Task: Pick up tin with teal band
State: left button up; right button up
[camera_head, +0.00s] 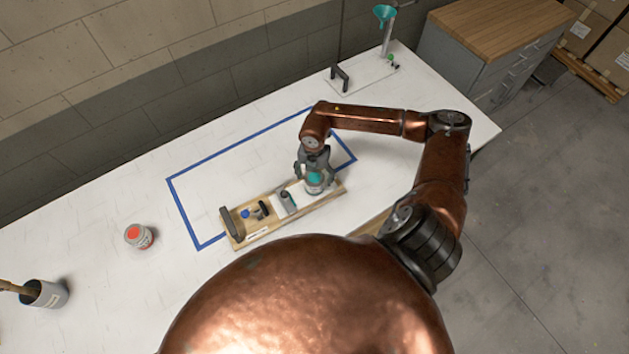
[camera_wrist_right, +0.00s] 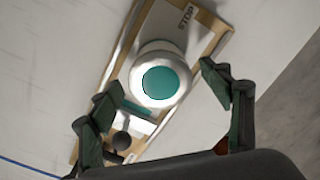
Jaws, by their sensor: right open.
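The tin with the teal band (camera_head: 315,180) stands at the right part of a wooden rack (camera_head: 238,240) on the white table, just below my right gripper (camera_head: 312,163), which partly hides it. In the right wrist view the tin (camera_wrist_right: 160,82) is seen from above as a white round can with a teal disc on top. My right gripper (camera_wrist_right: 154,84) is open, with one finger on each side of the tin and visible gaps between. My left gripper is not in view.
The rack also holds small dark and blue items (camera_head: 262,209) to the left of the tin. A red-topped tin (camera_head: 139,236) and a grey cup (camera_head: 45,294) stand further left. A stand with a teal funnel (camera_head: 385,14) is at the back.

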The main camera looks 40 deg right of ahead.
jog(key=shift+f, duration=0.8)
jog(key=c, duration=1.4)
jog(key=shift+o, duration=0.2)
jog(key=shift+r, duration=0.15)
